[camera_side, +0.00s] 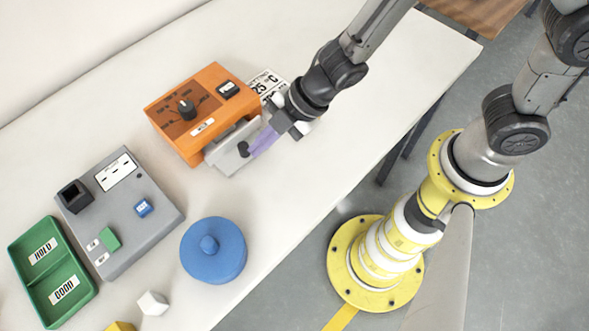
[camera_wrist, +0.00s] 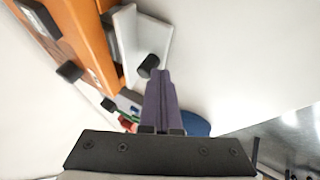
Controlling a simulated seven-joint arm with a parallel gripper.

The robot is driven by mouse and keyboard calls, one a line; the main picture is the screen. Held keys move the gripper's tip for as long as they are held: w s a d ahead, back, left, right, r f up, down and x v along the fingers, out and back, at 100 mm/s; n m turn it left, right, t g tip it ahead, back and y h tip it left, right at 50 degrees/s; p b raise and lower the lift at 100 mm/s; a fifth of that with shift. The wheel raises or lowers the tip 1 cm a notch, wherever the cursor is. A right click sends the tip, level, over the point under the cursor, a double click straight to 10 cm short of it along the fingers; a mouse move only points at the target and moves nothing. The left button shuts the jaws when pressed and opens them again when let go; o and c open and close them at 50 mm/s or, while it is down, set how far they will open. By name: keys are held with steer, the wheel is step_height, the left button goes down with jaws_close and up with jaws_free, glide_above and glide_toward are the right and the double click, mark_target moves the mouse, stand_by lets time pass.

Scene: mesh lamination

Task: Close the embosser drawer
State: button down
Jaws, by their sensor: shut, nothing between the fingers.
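The orange embosser (camera_side: 190,85) stands on the white table, with a dial, a black button and a label on top. Its pale grey drawer (camera_side: 224,158) stands out from the front face, partly open. The drawer front also shows in the wrist view (camera_wrist: 127,38), apart from the orange body. A black knob (camera_side: 243,149) sticks out from the drawer front. My gripper (camera_side: 252,153), with purple fingers, is shut and empty. In the wrist view, its fingertips (camera_wrist: 161,73) are right by the knob (camera_wrist: 148,65); I cannot tell whether they touch it.
A grey box (camera_side: 140,222) with small blocks on it stands left of the embosser. A green tray (camera_side: 66,292) labelled HOLD and GOOD lies further left. A round blue lidded thing (camera_side: 213,262) and a white cube (camera_side: 153,303) are near the front edge. A printed card (camera_side: 268,80) lies behind my gripper.

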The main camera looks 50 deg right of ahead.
steer(key=shift+w, duration=1.25)
steer(key=shift+d, duration=0.1)
